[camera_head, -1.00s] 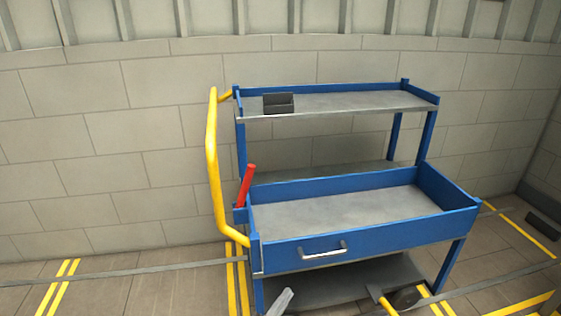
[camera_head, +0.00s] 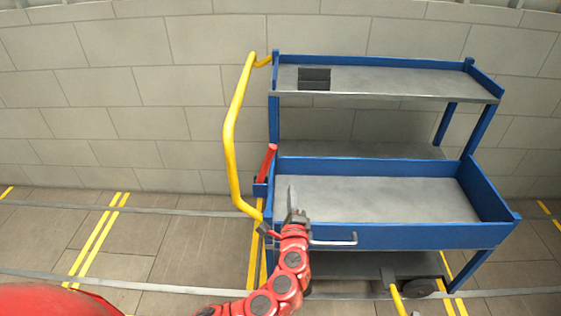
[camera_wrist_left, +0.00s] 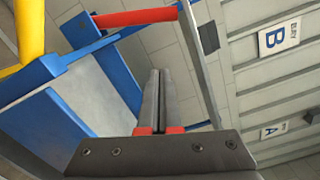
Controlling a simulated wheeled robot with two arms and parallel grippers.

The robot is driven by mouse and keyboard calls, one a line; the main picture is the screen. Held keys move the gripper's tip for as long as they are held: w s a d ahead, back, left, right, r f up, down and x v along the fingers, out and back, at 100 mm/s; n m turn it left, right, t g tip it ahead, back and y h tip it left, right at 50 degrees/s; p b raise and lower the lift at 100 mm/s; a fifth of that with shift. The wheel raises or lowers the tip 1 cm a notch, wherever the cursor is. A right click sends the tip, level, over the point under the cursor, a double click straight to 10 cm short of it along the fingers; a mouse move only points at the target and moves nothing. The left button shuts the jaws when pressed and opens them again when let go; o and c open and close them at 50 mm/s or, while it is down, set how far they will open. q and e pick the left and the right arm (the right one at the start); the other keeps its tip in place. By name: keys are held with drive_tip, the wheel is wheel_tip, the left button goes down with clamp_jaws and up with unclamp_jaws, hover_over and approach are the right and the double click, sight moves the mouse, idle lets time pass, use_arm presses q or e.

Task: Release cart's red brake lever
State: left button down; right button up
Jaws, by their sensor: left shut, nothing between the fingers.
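The blue cart (camera_head: 400,236) stands against the wall with an open drawer-like tray in front. Its red brake lever (camera_head: 268,160) sticks up, tilted slightly right, at the cart's left side beside the yellow handle (camera_head: 231,140). In the left wrist view the red lever (camera_wrist_left: 136,17) lies near the top, beyond the fingers and apart from them. My left gripper (camera_head: 291,190) is shut and empty. In the head view it appears in front of the tray's left part, right of and below the lever. It also shows in the left wrist view (camera_wrist_left: 157,75). My right gripper is out of view.
A small dark box (camera_head: 314,78) sits on the upper shelf. A silver drawer handle (camera_head: 333,240) is close to my left wrist. A yellow bar (camera_head: 397,300) and a wheel are low at the right. The floor left of the cart is clear.

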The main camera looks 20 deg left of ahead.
sight(265, 166)
use_arm(q)
drive_tip(key=w+a+r+p, duration=0.1)
drive_tip(key=w+a, duration=0.6)
drive_tip(key=w, duration=0.2)
drive_tip(key=shift+w+r, duration=0.15)
drive_tip(key=shift+a, duration=0.1)
idle(0.5)
